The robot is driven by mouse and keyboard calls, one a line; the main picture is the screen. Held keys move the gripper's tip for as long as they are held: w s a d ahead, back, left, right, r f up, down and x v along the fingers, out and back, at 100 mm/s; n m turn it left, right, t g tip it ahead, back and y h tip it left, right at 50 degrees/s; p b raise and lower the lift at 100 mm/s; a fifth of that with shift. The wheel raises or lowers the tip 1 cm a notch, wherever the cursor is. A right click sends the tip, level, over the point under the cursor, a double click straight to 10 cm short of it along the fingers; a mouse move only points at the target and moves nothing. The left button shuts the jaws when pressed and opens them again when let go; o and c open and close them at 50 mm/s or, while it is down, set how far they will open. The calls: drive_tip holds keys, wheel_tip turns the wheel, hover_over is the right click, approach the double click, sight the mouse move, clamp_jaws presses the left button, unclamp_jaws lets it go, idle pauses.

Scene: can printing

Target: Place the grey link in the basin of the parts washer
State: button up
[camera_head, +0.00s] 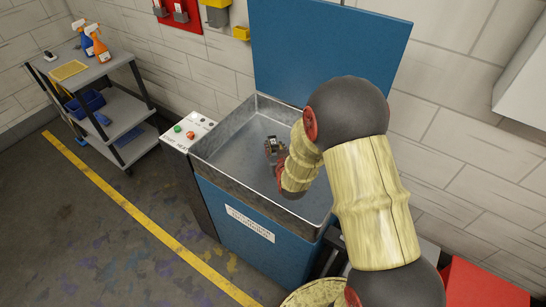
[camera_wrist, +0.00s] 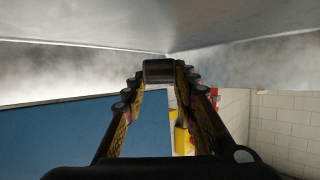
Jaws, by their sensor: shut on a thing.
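The parts washer has a blue body (camera_head: 228,213), a raised blue lid (camera_head: 325,45) and an open grey metal basin (camera_head: 232,140). My arm reaches over the basin from the right. My gripper (camera_head: 276,154) is over the basin, partly hidden by my wrist. In the wrist view its two fingers (camera_wrist: 160,80) converge on the grey link (camera_wrist: 159,71), a small dark block held between the tips. Grey metal basin surfaces fill the top of that view. I cannot tell whether the link touches the basin floor.
A control panel (camera_head: 190,130) with green and red buttons flanks the washer on the left. A grey cart (camera_head: 100,72) with spray bottles (camera_head: 98,43) stands farther left. A red box (camera_head: 482,284) is at lower right. The floor left of the washer is clear.

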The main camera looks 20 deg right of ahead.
drive_tip(key=shift+w+f+b, duration=0.35)
drive_tip(key=shift+w+f, duration=0.6)
drive_tip(key=shift+f, duration=0.2)
drive_tip(key=shift+f+b, duration=0.7)
drive_tip(key=shift+f, duration=0.75)
drive_tip(key=shift+f, duration=0.2)
drive_tip(key=o, duration=1.2)
drive_tip(key=shift+c, duration=0.2)
